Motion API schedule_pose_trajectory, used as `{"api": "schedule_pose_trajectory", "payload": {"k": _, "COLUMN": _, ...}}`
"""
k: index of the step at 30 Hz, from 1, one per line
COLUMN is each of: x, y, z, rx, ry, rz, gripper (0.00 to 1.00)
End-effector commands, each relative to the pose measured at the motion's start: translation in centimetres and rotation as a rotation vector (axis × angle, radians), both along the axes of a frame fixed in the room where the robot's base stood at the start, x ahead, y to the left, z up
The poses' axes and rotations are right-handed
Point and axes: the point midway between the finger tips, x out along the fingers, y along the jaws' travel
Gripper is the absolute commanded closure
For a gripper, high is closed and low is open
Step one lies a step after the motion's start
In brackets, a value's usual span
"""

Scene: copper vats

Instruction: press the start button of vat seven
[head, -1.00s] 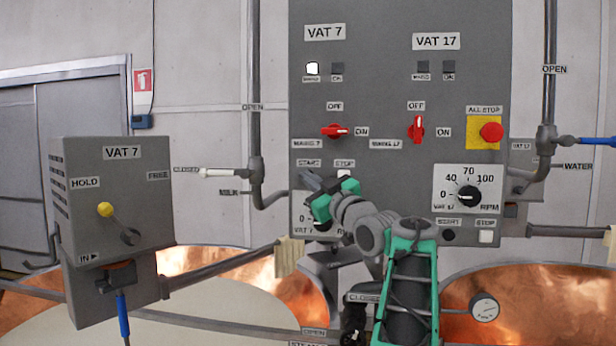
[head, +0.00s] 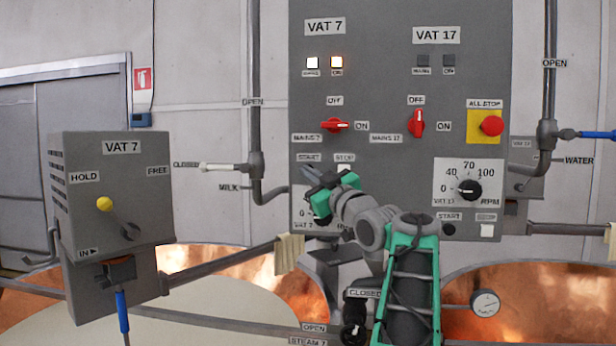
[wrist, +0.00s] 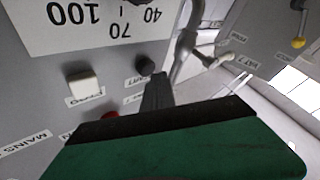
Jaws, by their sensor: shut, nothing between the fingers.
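The vat 7 half of the grey panel (head: 385,75) has START and STOP labels below a red mains switch (head: 335,125) turned toward ON. My gripper (head: 308,174) is shut and empty, its tip just below the START label; it hides the start button in the head view. In the wrist view, the black start button (wrist: 146,65) shows right by the tip of my gripper (wrist: 156,78); whether they touch I cannot tell. The white stop button (wrist: 83,84) sits beside it. Both vat 7 lamps, the white one (head: 312,62) and the warm-white one (head: 337,62), are lit.
The vat 17 start button (head: 449,229) and the red all-stop button (head: 491,126) are on the right half. A grey vat 7 box (head: 110,200) stands at left. Pipes and a gauge (head: 485,303) surround the copper vats.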

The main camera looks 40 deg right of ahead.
Motion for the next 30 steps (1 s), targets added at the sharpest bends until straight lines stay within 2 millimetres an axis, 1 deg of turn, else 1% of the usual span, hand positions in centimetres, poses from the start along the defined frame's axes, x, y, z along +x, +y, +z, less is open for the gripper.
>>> {"api": "schedule_pose_trajectory", "payload": {"k": 1, "x": -0.2, "y": 0.2, "z": -0.3, "rx": -0.001, "ry": 0.0, "rz": 0.0, "gripper": 1.0}}
{"api": "schedule_pose_trajectory", "payload": {"k": 11, "x": -0.3, "y": 0.4, "z": 0.0, "rx": -0.001, "ry": 0.001, "rz": 0.001, "gripper": 1.0}}
{"api": "schedule_pose_trajectory", "payload": {"k": 16, "x": -1.1, "y": 1.5, "z": -0.4, "rx": -0.002, "ry": -0.001, "rz": 0.0, "gripper": 1.0}}
{"api": "schedule_pose_trajectory", "payload": {"k": 25, "x": -2.9, "y": 3.8, "z": -0.3, "rx": -0.003, "ry": -0.001, "rz": 0.0, "gripper": 1.0}}
{"api": "schedule_pose_trajectory", "payload": {"k": 30, "x": -3.3, "y": 4.3, "z": -0.1, "rx": 0.0, "ry": 0.0, "rz": 0.0, "gripper": 1.0}}
